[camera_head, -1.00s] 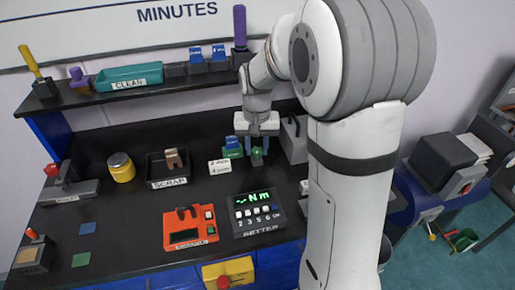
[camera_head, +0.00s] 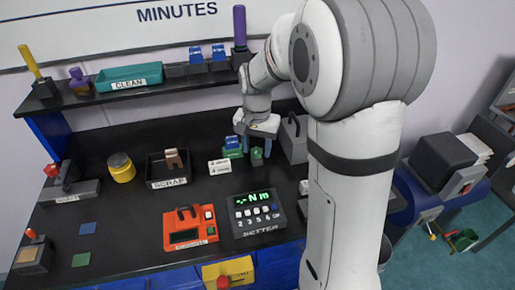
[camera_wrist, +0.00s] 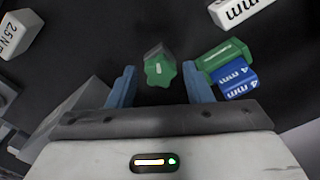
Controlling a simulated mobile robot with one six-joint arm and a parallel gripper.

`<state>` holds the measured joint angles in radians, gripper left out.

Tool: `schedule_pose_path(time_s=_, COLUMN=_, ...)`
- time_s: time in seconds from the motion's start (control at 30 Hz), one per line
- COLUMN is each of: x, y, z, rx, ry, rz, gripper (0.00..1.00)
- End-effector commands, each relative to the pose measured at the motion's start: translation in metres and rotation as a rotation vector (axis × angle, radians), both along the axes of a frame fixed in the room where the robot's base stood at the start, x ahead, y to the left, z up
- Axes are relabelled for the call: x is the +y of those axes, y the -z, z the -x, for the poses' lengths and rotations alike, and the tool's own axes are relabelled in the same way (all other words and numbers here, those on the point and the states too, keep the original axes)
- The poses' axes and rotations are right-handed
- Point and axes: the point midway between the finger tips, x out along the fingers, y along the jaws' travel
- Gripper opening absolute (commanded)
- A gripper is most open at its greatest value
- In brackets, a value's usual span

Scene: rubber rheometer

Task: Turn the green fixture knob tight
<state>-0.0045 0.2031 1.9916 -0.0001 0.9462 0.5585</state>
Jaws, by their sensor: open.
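The green fixture knob (camera_wrist: 159,72) shows in the wrist view as a lobed green cap with a pale line across it. It sits on a small dark base between and just beyond my fingertips. My gripper (camera_wrist: 160,82) is open, with one blue finger on each side of the knob and a visible gap on both sides. In the head view the knob (camera_head: 257,154) stands on the black bench below my gripper (camera_head: 256,142). Whether a finger touches it cannot be told there.
A green holder (camera_wrist: 222,55) with a blue 4 mm block (camera_wrist: 236,80) stands close by my right finger in the wrist view. A white label block (camera_head: 219,166), a torque setter (camera_head: 256,212) and a grey box (camera_head: 294,140) are nearby.

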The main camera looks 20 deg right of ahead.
Motion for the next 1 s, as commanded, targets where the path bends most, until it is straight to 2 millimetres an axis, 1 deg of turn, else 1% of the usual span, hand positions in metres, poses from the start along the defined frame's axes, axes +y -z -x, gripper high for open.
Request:
schedule_pose_path(time_s=0.13, x=0.0002, y=0.0003, z=0.0001, rx=0.001, ry=-0.038, rz=-0.001, gripper=0.46)
schedule_pose_path(time_s=0.4, x=0.0004, y=0.0003, z=0.0001, rx=0.001, ry=-0.341, rz=0.000, gripper=0.46)
schedule_pose_path(time_s=0.63, x=0.0005, y=0.0003, z=0.0000, rx=0.001, ry=-0.460, rz=0.000, gripper=0.46)
schedule_pose_path(time_s=0.83, x=0.0006, y=0.0003, z=0.0001, rx=0.001, ry=-0.696, rz=0.000, gripper=0.46)
schedule_pose_path(time_s=0.9, x=0.0007, y=0.0003, z=0.0000, rx=0.001, ry=-0.757, rz=0.000, gripper=0.46)
schedule_pose_path(time_s=1.0, x=0.0007, y=0.0002, z=0.0000, rx=0.001, ry=-0.801, rz=0.000, gripper=0.46)
